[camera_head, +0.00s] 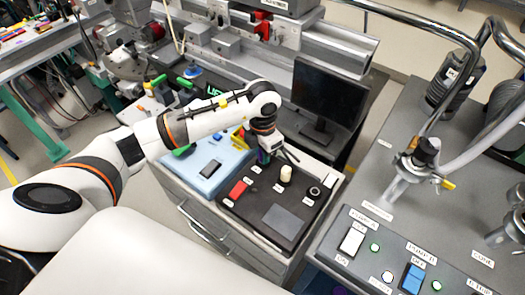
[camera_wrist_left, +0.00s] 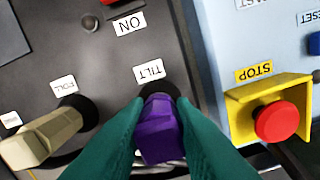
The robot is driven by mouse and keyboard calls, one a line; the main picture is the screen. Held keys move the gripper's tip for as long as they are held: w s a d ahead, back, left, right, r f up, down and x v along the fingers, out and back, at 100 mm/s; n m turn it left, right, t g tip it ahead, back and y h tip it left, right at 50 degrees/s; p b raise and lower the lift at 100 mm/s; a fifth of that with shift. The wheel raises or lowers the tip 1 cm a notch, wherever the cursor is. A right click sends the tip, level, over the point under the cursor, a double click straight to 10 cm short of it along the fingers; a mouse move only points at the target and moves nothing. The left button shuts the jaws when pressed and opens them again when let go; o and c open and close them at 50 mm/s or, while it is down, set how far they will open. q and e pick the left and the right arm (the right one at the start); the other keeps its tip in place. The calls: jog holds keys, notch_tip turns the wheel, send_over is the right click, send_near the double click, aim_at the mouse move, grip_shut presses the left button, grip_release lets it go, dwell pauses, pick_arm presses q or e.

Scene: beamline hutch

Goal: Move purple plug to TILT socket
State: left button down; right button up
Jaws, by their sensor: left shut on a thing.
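The purple plug (camera_wrist_left: 158,130) is held between the green fingers of my left gripper (camera_wrist_left: 158,145), which is shut on it. The plug's far end meets a dark round socket (camera_wrist_left: 160,90) just below the TILT label (camera_wrist_left: 149,71). The plug and fingers cover most of that socket, so I cannot tell how deep the plug sits. In the head view my left gripper (camera_head: 268,145) is low over the back edge of the black panel (camera_head: 235,205); the plug is hard to make out there. My right gripper is not in view.
A cream plug (camera_wrist_left: 42,138) stands at the ROLL label, left of my fingers. A yellow-shrouded red STOP button (camera_wrist_left: 275,121) is close on the right. In the head view a dark monitor (camera_head: 327,92) stands behind the panel, and a grey console (camera_head: 425,205) is at right.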

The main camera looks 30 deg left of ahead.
pick_arm(q)
jog(key=shift+f, duration=0.2)
jog(key=c, duration=1.1)
grip_release()
jog(key=shift+c, duration=0.2)
notch_tip(320, 180, up, 12)
jog(key=b, duration=0.1)
